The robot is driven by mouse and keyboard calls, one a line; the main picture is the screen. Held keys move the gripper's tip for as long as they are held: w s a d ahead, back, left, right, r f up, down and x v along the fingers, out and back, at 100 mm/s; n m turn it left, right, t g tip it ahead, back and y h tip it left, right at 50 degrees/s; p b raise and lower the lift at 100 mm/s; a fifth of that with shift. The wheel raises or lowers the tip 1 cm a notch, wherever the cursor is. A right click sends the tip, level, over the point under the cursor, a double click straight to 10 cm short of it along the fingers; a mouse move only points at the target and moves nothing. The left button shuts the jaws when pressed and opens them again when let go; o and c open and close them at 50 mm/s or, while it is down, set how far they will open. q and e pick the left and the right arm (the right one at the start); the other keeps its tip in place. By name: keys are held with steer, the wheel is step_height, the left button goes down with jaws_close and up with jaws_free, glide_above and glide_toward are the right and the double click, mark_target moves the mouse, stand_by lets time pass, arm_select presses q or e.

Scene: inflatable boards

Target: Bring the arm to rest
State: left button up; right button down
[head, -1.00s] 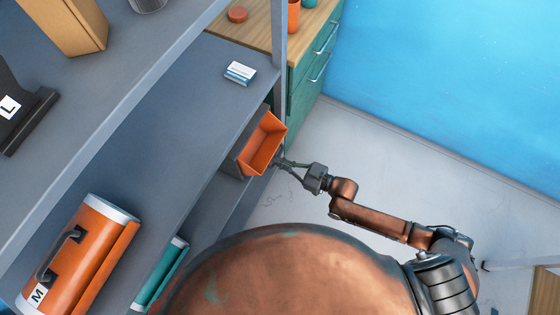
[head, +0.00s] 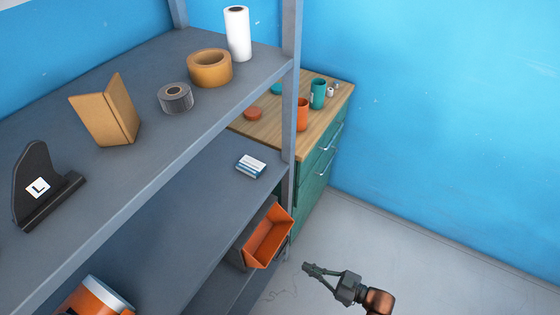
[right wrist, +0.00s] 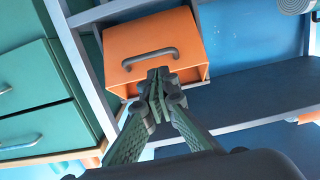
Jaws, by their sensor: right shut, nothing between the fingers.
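My right gripper (head: 308,267) is shut and empty, over the floor to the right of the shelf. In the right wrist view its fingertips (right wrist: 160,84) meet in front of an orange bin (right wrist: 150,58) with a grey handle. In the head view the orange bin (head: 268,240) sits at the shelf's right end, and a gap shows between it and the gripper. Most of my right arm is below the head view. My left gripper is out of view.
The grey shelf (head: 205,195) holds a small box (head: 250,166), tape rolls (head: 209,68), a cardboard piece (head: 106,112) and a black fin (head: 40,185). A green cabinet (head: 310,190) with a wooden top stands behind. The floor (head: 400,270) at right is clear.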

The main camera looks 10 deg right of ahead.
steer(key=d+f+m+h+p, duration=0.3)
steer(key=d+f+h+p, duration=0.3)
steer(key=d+f, duration=0.9)
steer(key=s+d+f+m+g+h+p, duration=0.15)
steer(key=s+d+f+h, duration=0.25)
steer(key=s+f, duration=0.4)
steer(key=s+d+f+m+g+h+p, duration=0.1)
steer(key=s+d+f+g, duration=0.1)
steer(key=s+f, duration=0.4)
steer(key=s+d+f+m+g+h+p, duration=0.1)
steer(key=s+d+f+m+h, duration=0.15)
steer(key=s, duration=0.65)
arm_select(q)
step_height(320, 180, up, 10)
steer(key=p, duration=0.2)
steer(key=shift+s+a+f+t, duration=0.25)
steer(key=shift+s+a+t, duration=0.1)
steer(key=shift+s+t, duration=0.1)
arm_select(e)
steer(key=s+a+f+g, duration=0.1)
steer(key=s+f, duration=0.1)
steer(key=s, duration=0.6)
steer(key=s+a+f+g, duration=0.2)
steer(key=s, duration=0.7)
steer(key=s+a+f+m+g, duration=0.1)
steer(key=s+a+g, duration=0.1)
steer(key=s, duration=0.7)
steer(key=shift+f, duration=0.4)
steer(key=shift+s+g, duration=0.1)
steer(key=shift+g, duration=0.15)
